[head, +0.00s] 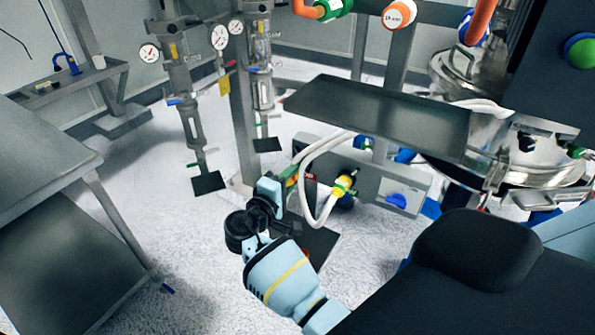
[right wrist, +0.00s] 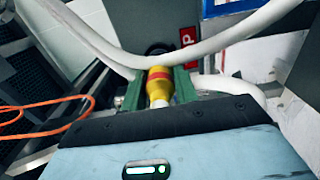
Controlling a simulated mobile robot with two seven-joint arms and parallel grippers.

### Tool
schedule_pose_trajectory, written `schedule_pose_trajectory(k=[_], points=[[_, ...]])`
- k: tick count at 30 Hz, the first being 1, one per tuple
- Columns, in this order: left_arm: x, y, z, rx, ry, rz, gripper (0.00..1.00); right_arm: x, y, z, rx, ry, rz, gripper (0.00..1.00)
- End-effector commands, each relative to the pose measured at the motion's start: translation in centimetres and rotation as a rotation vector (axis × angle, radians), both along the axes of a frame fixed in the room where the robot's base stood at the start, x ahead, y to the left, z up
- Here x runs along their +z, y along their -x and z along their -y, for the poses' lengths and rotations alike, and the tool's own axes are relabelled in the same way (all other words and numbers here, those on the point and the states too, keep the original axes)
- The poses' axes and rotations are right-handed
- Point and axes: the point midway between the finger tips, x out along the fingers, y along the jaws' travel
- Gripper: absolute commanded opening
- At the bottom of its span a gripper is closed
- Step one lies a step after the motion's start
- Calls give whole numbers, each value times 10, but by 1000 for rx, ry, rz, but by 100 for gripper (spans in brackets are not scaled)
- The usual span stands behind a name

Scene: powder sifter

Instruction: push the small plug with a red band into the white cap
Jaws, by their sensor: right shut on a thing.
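My right gripper (right wrist: 158,88) has its green fingers shut on a small yellow plug with a red band (right wrist: 160,80) in the right wrist view. A short white end of the plug points toward the gripper's palm. In the head view my right gripper (head: 293,177) is low in front of the grey box under the steel shelf, and the plug is too small to make out clearly. I cannot pick out the white cap for certain in either view. My left gripper is not in view.
White hoses (head: 318,160) loop beside my right gripper and cross above the plug in the right wrist view (right wrist: 215,45). A yellow fitting (head: 343,186) sits at one hose end. A steel shelf (head: 385,112) hangs above; a metal table (head: 45,140) stands left.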

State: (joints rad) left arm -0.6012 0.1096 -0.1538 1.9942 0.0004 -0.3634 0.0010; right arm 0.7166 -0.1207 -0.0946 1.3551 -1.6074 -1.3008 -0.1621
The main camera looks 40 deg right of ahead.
Motion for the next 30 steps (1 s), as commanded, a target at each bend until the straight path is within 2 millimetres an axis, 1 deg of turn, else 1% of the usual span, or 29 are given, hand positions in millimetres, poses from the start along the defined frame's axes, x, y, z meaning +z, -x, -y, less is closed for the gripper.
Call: schedule_pose_trajectory(k=[30], points=[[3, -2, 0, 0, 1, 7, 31, 0, 13, -32, 0, 0, 1, 0]])
